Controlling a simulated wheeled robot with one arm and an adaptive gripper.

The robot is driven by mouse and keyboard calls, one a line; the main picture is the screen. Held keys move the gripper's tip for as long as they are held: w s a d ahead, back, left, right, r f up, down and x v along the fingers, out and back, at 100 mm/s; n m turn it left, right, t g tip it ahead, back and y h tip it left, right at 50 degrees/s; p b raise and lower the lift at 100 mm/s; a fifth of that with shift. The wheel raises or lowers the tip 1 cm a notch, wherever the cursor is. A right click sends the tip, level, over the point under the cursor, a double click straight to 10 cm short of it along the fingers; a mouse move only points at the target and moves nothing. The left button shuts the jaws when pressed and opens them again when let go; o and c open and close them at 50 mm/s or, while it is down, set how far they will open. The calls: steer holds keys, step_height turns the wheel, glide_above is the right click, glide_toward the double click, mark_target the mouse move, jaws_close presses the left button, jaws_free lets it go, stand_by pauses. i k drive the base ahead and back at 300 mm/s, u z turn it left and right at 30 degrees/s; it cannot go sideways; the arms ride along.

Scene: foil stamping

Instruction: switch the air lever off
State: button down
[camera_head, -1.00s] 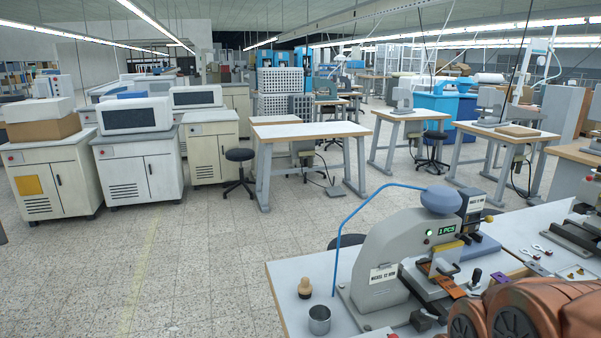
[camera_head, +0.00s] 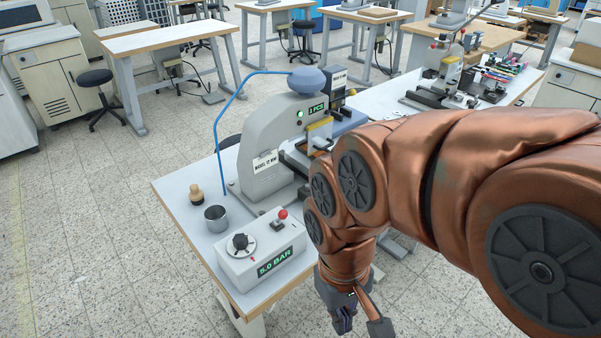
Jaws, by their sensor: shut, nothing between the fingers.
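The air control box (camera_head: 236,272) stands at the front of the press table, with a green "5.0 BAR" display and a black round dial (camera_head: 240,243). A short lever with a red knob (camera_head: 282,214) stands up from a dark base at the box's far right; it looks like the air lever. My gripper (camera_head: 344,320) points down, right of the box and beyond the table's front edge, apart from the lever. It is shut and empty; its fingertips are small and partly dark in this view.
The grey stamping press (camera_head: 262,135) stands behind the box, with a blue air hose (camera_head: 217,130) arching at its left. A metal cup (camera_head: 216,218) and a wooden-handled stamp (camera_head: 196,194) stand left of the box. Floor is free left of the table.

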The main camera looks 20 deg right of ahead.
mark_target(283, 215)
steer(key=z, duration=1.7)
steer(key=k, duration=0.8)
steer(key=u, duration=1.85)
